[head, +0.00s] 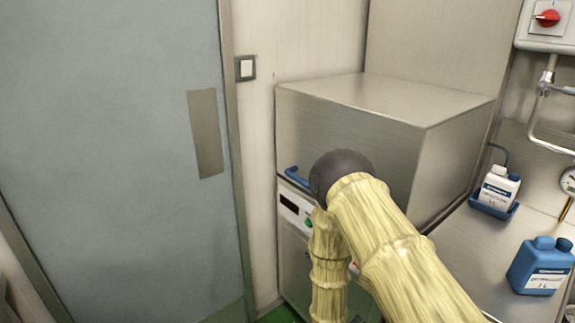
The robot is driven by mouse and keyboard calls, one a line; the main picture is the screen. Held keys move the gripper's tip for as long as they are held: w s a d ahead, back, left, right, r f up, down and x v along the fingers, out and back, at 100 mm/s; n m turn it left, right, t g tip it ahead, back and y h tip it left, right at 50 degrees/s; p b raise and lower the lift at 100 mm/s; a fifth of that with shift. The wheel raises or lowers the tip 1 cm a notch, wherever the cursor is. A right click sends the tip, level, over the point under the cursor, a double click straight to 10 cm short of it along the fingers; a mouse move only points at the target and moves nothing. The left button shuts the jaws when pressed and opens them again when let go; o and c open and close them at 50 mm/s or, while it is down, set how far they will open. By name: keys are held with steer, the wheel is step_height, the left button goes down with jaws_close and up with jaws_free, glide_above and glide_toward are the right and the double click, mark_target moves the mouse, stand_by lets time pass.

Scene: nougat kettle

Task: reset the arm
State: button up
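My arm (385,235) reaches in from the bottom right of the head view. It has pale yellow, bamboo-like links and a dark round elbow joint (338,174). From the elbow a second link (328,265) hangs down toward the bottom edge, in front of the steel cabinet. My gripper is not visible; the lower end of the arm is cut off by the frame. I cannot tell if it holds anything.
A steel box-shaped machine (365,105) with a blue handle stands behind the arm. On the steel counter (465,245) at right are a white bottle (498,188) in a blue tray and a blue canister (541,266). A grey door (110,130) fills the left.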

steer(key=s+d+f+m+g+y, duration=0.1)
steer(key=s+f+m+g+y, duration=0.15)
steer(key=s, duration=0.65)
steer(key=s+d+f+m+g+y, duration=0.1)
steer(key=s+d+f+g+y, duration=0.2)
steer(key=s, duration=0.5)
steer(key=s+a+m+g+y, duration=0.1)
steer(key=s+a+m+g, duration=0.1)
steer(key=s, duration=1.5)
steer(key=shift+s+m+g+y, duration=0.2)
steer(key=shift+m+g+y, duration=0.25)
steer(key=shift+g, duration=0.7)
steer(key=shift+a, duration=0.1)
